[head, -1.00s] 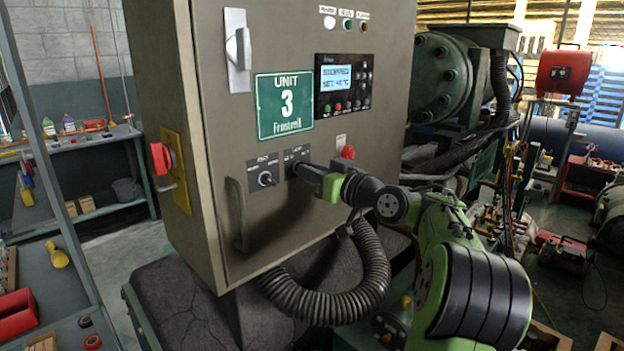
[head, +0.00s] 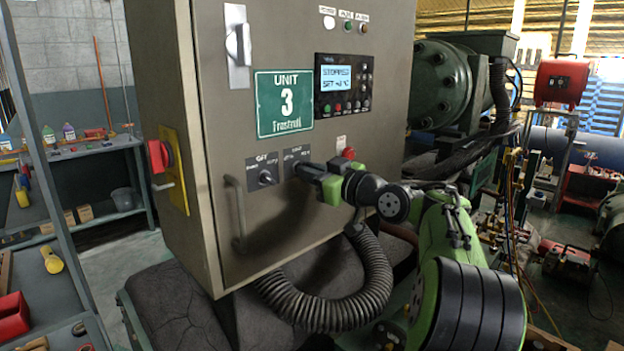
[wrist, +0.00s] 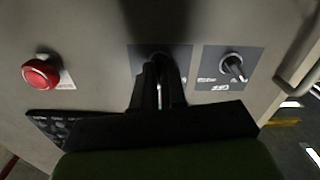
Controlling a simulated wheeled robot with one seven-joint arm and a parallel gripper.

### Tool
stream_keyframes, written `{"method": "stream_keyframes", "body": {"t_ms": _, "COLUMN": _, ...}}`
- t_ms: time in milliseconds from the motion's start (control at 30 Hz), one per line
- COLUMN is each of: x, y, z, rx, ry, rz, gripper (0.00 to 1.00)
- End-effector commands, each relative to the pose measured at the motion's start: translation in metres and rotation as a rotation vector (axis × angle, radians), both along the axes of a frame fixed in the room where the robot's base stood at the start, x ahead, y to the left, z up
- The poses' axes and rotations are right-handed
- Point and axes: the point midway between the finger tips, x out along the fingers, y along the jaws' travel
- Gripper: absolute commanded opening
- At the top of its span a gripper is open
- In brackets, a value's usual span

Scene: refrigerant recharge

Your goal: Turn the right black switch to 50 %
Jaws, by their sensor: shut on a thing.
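The grey control cabinet marked Unit 3 carries two black rotary switches on dark plates. The left switch (head: 265,177) is bare and fully in view; it also shows at the right of the wrist view (wrist: 232,66). The right switch's plate (head: 295,156) shows beside it, but my gripper covers its knob in the head view. My gripper (head: 302,170) points at the panel there. In the wrist view my gripper (wrist: 158,85) is shut on the right switch, with only a thin light strip of it visible between the fingers. Its exact angle cannot be read.
A red button (head: 348,153) sits just right of my gripper; it is at the left in the wrist view (wrist: 41,72). A cabinet handle (head: 236,214) stands out lower left. A thick ribbed hose (head: 330,300) hangs below my arm.

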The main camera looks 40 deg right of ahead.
Motion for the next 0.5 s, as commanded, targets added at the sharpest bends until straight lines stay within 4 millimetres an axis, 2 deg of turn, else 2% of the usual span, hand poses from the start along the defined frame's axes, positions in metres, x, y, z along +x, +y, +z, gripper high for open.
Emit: {"method": "stream_keyframes", "body": {"t_ms": 500, "x": 0.0002, "y": 0.0003, "z": -0.0020, "rx": -0.202, "ry": -0.002, "rz": 0.002, "gripper": 0.00}}
